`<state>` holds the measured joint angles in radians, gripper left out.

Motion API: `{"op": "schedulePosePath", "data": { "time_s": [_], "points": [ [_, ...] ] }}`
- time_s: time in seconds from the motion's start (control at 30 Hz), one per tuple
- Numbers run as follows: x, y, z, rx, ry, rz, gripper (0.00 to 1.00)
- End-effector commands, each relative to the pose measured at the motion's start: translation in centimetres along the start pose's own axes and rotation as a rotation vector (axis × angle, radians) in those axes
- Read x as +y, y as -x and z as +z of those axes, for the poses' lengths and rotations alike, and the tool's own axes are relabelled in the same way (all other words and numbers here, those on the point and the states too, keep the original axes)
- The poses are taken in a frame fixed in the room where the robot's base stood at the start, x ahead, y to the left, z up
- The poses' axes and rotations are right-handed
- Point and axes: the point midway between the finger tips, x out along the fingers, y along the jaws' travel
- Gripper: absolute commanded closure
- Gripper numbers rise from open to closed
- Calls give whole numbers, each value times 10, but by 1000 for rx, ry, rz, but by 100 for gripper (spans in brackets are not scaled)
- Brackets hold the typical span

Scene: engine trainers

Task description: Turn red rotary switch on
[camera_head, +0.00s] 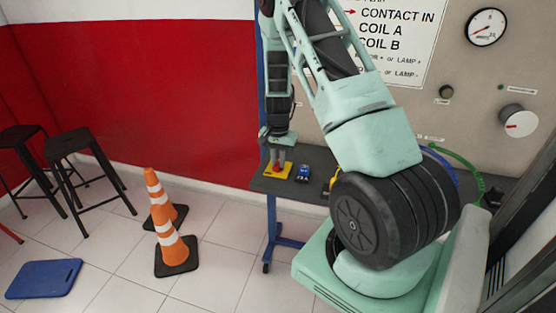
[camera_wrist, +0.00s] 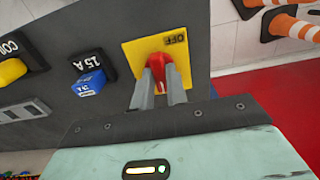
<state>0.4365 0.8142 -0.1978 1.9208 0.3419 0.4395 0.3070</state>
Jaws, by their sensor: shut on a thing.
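The red rotary switch (camera_wrist: 176,72) sits on a yellow plate (camera_wrist: 137,54) marked OFF in the wrist view. My gripper (camera_wrist: 165,88) is shut on the red switch, with one grey finger on each side of it. In the head view my gripper (camera_head: 279,160) points down at the yellow plate (camera_head: 270,170), which lies at the left end of the grey bench top. The fingers hide part of the switch and of the plate, so any other marking there is hidden.
A blue switch (camera_wrist: 88,82) marked 15 A and a yellow switch (camera_wrist: 12,70) stand beside the plate; the blue one also shows in the head view (camera_head: 303,173). Orange cones (camera_head: 170,225), stools (camera_head: 75,150) and a blue mat (camera_head: 44,279) are on the floor to the left.

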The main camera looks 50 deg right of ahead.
Motion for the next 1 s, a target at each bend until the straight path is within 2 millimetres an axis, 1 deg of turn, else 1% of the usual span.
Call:
{"op": "schedulePosePath", "data": {
  "time_s": [0.27, 0.3, 0.37, 0.63, 0.73, 0.87, 0.97, 1.0],
  "points": [
    [-1, 2, -1, 4, -4, -3, 100],
    [-1, 2, -1, 4, -4, -3, 80],
    [-1, 1, -1, 4, -4, -3, 64],
    [0, 1, -1, 1, -2, -1, 64],
    [-1, 5, -1, 2, -2, -2, 64],
    [-1, 21, -1, 5, -2, -4, 64],
    [-1, 41, -1, 6, 0, -4, 64],
    [-2, 50, -1, 6, 0, -5, 64]
  ]
}}
